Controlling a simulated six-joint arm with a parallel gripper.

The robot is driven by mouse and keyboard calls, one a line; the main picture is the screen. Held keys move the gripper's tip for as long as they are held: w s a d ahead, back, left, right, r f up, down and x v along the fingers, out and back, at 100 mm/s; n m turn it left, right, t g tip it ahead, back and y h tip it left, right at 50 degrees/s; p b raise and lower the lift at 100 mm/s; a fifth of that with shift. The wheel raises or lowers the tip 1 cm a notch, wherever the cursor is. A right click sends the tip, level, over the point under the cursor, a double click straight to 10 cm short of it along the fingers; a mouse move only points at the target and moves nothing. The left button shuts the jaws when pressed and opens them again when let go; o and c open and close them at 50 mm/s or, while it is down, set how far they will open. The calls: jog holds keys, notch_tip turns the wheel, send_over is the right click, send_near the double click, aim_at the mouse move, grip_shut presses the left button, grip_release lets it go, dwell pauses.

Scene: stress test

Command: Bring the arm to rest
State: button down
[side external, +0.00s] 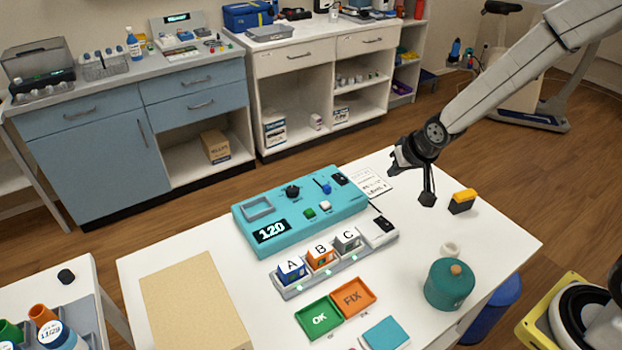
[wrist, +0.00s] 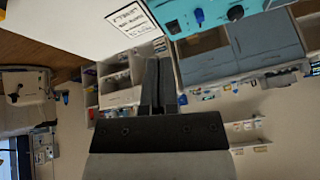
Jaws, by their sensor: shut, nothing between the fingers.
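My arm reaches in from the upper right of the side view. My gripper (side external: 396,160) is above the far right part of the white table (side external: 215,275), clear of the tabletop. In the wrist view, the two dark fingers of my gripper (wrist: 159,62) are together, with nothing between them. A teal panel device (side external: 345,205) reading 120 stands on the table, below and left of my gripper. A printed white card (side external: 372,182) lies beside it; this card also shows in the wrist view (wrist: 131,18).
A rack (side external: 310,283) holds blocks marked A, B and C. Green OK (side external: 318,319) and orange FIX (side external: 352,297) trays lie in front. A teal lidded pot (side external: 450,287) and a yellow-black block (side external: 462,201) stand right. A tan board (side external: 190,300) lies left. Cabinets stand behind.

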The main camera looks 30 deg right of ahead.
jog(key=s+a+r+n+g, duration=0.1)
jog(key=s+r+n+g, duration=0.1)
jog(key=s, duration=1.3)
jog(key=shift+n+g, duration=0.6)
jog(key=shift+g, duration=0.1)
